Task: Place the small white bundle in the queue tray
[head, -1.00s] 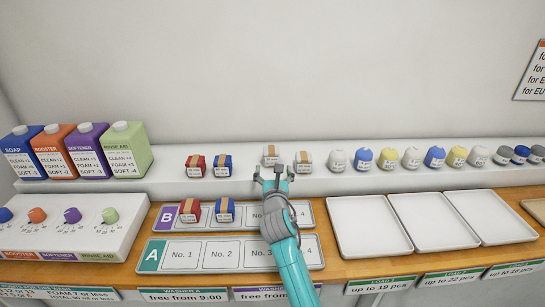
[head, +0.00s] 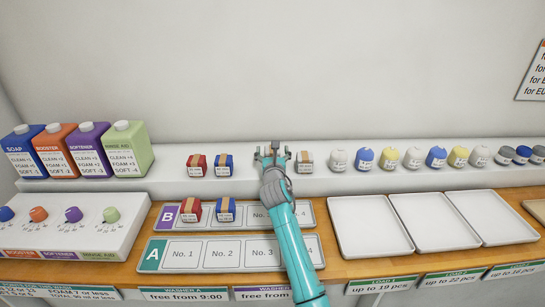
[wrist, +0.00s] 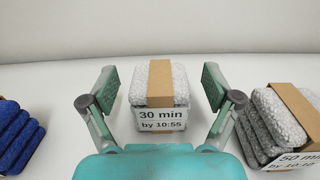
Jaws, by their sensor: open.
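The small white bundle (wrist: 158,95) is a folded stack with a brown band and a label reading "30 min by 10:55". In the wrist view it sits on the shelf between the two fingers of my gripper (wrist: 160,90), which is open, with a gap on each side. In the head view my gripper (head: 273,154) is at the shelf and hides most of the bundle. The queue tray B (head: 288,215) has a purple end and holds a red bundle (head: 191,210) and a blue bundle (head: 225,210) in its left places. Its right part is partly covered by my arm.
A grey bundle (wrist: 285,122) labelled "50 min" stands close on the right, and a blue bundle (wrist: 18,135) on the left. Tray A (head: 160,256) is empty where visible. White trays (head: 368,227) lie to the right. Several bottles (head: 125,148) stand at the left.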

